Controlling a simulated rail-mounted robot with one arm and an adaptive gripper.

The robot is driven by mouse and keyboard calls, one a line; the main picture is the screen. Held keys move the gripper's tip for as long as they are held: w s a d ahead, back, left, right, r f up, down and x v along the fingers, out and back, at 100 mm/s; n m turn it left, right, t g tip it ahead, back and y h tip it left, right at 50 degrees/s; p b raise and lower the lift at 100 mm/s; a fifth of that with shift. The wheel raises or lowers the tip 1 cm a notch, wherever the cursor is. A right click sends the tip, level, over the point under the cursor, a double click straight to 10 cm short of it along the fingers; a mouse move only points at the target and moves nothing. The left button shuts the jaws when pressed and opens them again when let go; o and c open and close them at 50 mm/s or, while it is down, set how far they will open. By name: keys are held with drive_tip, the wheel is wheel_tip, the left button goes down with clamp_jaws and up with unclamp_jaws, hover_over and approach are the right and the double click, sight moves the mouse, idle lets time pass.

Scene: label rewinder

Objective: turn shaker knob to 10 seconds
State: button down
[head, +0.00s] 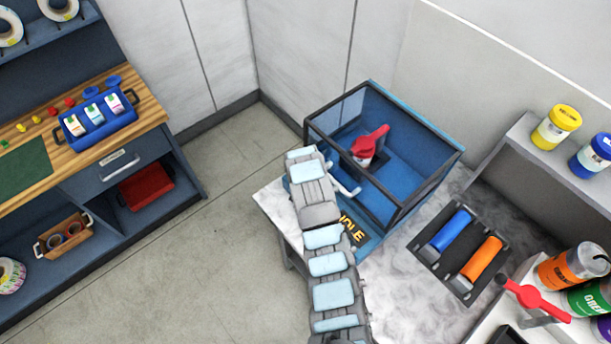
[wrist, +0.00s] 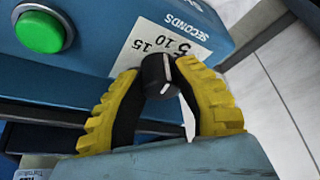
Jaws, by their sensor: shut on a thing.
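The shaker knob (wrist: 157,82) is a black dial with a white pointer line on the blue front panel of the shaker (head: 420,150). My gripper (wrist: 158,70) is shut on the knob, with one yellow-and-black finger on each side. A white dial label (wrist: 188,45) beside the knob reads SECONDS with 5, 10 and 15. The pointer line faces the numbers, near the 10; I cannot tell whether it lines up exactly. In the head view my arm hides the knob and my gripper.
A green button (wrist: 40,32) sits on the same panel. The display (head: 352,230) shows letters ending in DLE, partly covered by my arm. A red-handled item (head: 370,145) stands inside the clear enclosure. A roller tray (head: 440,262) lies to the right on the marbled table.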

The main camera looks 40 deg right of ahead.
drive_tip(key=c, duration=0.7)
unclamp_jaws()
drive_tip(key=shift+w, duration=0.1)
drive_tip(key=shift+c, duration=0.2)
drive_tip(key=shift+v, duration=4)
drive_tip(key=shift+a, duration=0.1)
